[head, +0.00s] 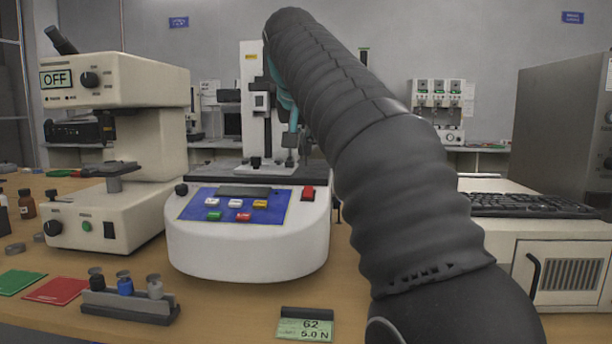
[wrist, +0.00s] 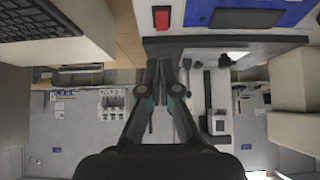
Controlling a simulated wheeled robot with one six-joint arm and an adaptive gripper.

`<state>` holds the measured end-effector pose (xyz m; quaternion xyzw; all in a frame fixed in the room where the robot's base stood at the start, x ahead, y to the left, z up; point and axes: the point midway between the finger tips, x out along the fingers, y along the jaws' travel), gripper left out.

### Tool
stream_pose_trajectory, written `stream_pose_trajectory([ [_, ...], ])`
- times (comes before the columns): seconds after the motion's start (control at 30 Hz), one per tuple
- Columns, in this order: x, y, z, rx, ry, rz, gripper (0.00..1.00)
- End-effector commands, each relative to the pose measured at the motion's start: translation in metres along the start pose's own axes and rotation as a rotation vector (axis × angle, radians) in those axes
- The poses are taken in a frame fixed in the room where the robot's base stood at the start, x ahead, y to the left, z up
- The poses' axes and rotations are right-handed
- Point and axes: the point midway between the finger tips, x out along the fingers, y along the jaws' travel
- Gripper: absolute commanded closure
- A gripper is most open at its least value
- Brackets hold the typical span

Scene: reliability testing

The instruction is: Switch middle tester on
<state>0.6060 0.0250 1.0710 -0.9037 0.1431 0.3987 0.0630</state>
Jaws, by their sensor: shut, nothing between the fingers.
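The middle tester (head: 250,245) is a white rounded machine with a blue panel, a dark blank display (head: 244,191) and several small coloured buttons. A red switch (head: 308,193) sits at the right of its panel; whether it is pressed cannot be told. In the wrist view, which is upside down, the red switch (wrist: 161,20) is near the top, just beyond my fingertips. My gripper (wrist: 161,68) is shut and empty, apart from the switch in the picture. In the head view my arm covers part of the tester's right side and much of my gripper.
A cream tester (head: 140,80) reading OFF stands at the left. A keyboard (head: 525,204) and a grey cabinet (head: 565,125) are at the right. A small rack (head: 130,308) and a card reading 62 and 5.0 N (head: 305,328) lie at the front.

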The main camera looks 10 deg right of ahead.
Motion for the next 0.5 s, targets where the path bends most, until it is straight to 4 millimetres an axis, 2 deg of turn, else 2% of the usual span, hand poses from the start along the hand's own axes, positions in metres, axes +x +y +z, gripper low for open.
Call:
stream_pose_trajectory([
  [0.17,0.019,0.0,0.001,0.001,0.0,0.002,1.0],
  [0.5,0.082,0.001,0.001,0.0,-0.002,0.002,1.0],
])
